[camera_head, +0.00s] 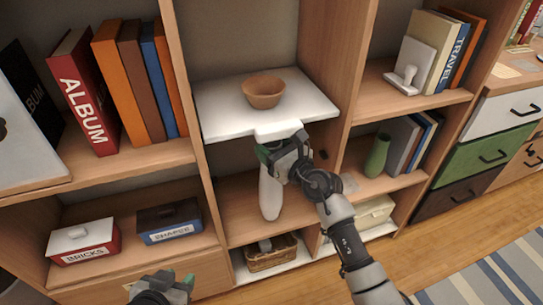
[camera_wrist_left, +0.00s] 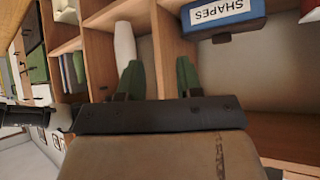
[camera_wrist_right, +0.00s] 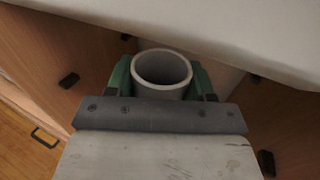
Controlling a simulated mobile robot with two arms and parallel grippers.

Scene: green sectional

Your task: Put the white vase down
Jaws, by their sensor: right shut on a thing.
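The white vase (camera_head: 270,194) is upright in the middle bay of the bookcase, below a white shelf. My right gripper (camera_head: 277,150) is shut around the upper part of the vase. In the right wrist view the vase's round open mouth (camera_wrist_right: 162,68) sits between the green fingers (camera_wrist_right: 160,75). The vase base is at or close to the wooden shelf (camera_head: 239,225); I cannot tell if it touches. The vase also shows in the left wrist view (camera_wrist_left: 125,42). My left gripper (camera_wrist_left: 158,75) is open and empty, low at the front left of the bookcase.
A brown bowl (camera_head: 263,91) stands on the white shelf (camera_head: 215,115) right above my right gripper. Wooden uprights close in the bay on both sides. A green vase (camera_head: 377,156) stands in the bay to the right. A wicker basket (camera_head: 271,255) is below.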

